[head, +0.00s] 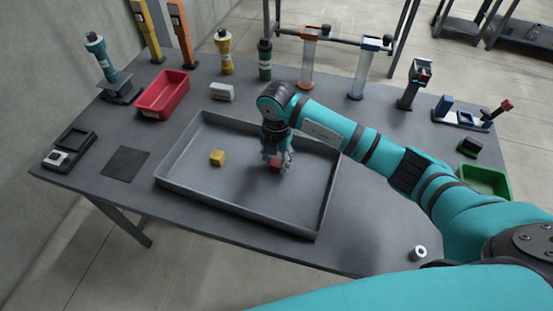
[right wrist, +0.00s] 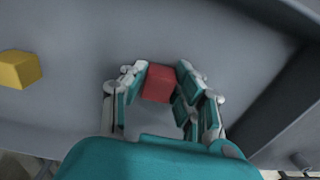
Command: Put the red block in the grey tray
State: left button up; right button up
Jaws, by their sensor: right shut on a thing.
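The grey tray (head: 190,193) is a wide, shallow tray in the middle of the table. The red block (head: 274,166) is over the right half of the tray floor. My right gripper (head: 276,163) points down into the tray and is shut on the red block. In the right wrist view the red block (right wrist: 159,83) sits between the two fingers of the gripper (right wrist: 160,85). I cannot tell whether the block touches the tray floor. My left gripper is not in view.
A yellow block (head: 217,158) lies in the tray to the left of the red one. A green bin (head: 485,181) is at the right. The tray has raised walls.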

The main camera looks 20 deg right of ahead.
aim_at(276, 160)
jog(key=shift+f, duration=0.15)
jog(key=o, duration=0.8)
jog(key=shift+o, duration=0.9)
jog(key=shift+r, duration=0.3)
notch_tip(276, 160, up, 12)
jog(key=b, duration=0.2)
jog(key=shift+f, duration=0.1)
